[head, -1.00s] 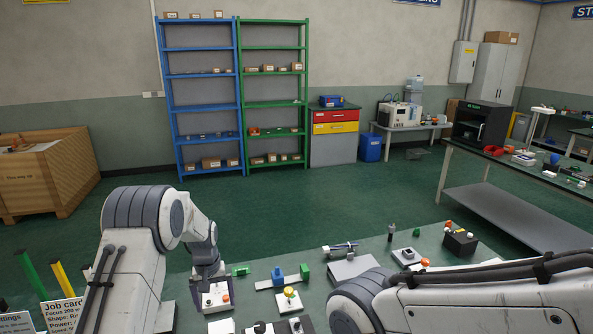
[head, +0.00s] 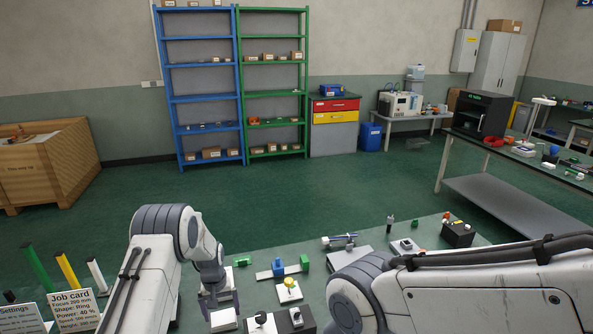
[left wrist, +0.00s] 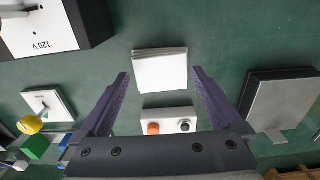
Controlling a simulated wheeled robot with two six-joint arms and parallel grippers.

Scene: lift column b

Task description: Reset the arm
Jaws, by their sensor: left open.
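My left arm comes in from the left in the head view, and its gripper (head: 214,304) points down over the near bench. In the left wrist view the two dark fingers stand wide apart, open, with nothing gripped. A white block (left wrist: 160,70) lies on the green surface below, seen between the fingertips. A white box with an orange and a black button (left wrist: 168,121) shows nearer the gripper's base. My right arm crosses the lower right of the head view; its gripper is out of view.
The near green bench (head: 300,258) holds a blue-and-green fixture (head: 278,268), a white plate with a yellow knob (head: 289,290) and a black box (head: 458,234). A job card (head: 73,307) stands at left. A second bench (head: 485,158) is at right; open floor lies beyond.

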